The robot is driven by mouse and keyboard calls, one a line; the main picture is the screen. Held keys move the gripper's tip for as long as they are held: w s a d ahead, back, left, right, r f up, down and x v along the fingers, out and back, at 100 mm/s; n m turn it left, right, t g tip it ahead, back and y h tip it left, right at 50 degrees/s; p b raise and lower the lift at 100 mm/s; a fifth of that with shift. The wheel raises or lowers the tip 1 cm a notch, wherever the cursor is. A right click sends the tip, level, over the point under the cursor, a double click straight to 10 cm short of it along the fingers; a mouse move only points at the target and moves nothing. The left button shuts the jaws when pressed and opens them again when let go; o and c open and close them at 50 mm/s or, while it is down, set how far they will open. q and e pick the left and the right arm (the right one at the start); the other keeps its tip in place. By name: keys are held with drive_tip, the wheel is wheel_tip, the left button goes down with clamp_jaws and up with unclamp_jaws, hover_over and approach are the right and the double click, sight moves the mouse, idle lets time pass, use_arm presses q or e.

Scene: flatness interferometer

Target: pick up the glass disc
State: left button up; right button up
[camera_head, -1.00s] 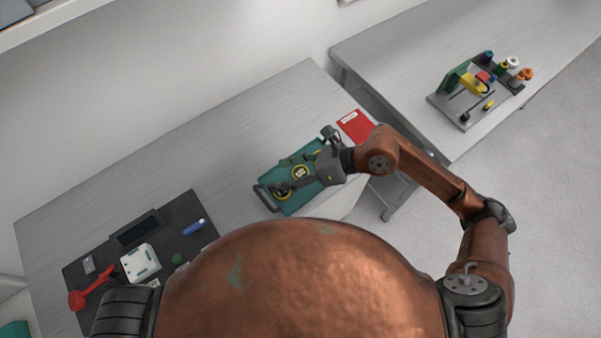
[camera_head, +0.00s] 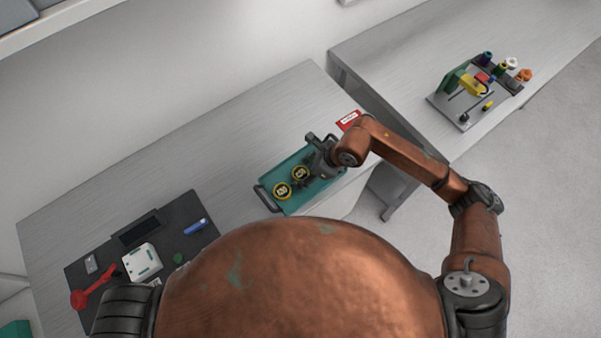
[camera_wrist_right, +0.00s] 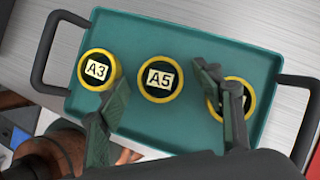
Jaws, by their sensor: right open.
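Three round discs with yellow rims and dark faces lie in a row on a green tray (camera_head: 313,190). In the right wrist view, the left disc (camera_wrist_right: 97,70) is labelled A3 and the middle disc (camera_wrist_right: 160,79) A5. The right disc (camera_wrist_right: 240,97) is partly behind a finger, its label mostly hidden. In the head view, two discs show, the left one (camera_head: 282,190) and the middle one (camera_head: 300,173); the third is hidden by my right gripper (camera_head: 314,155). That gripper is open and empty over the tray; its fingers (camera_wrist_right: 160,85) span the middle disc in the picture. My left gripper is out of view.
The tray has dark handles (camera_wrist_right: 43,55) at both ends. A red card (camera_head: 348,119) lies behind my right forearm. A dark mat (camera_head: 180,212) with a white block (camera_head: 141,262), a red tool (camera_head: 79,299) and a blue item (camera_head: 195,226) is at left. Bare table lies behind the tray.

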drive_tip(key=shift+f, duration=0.1)
drive_tip(key=c, duration=1.3)
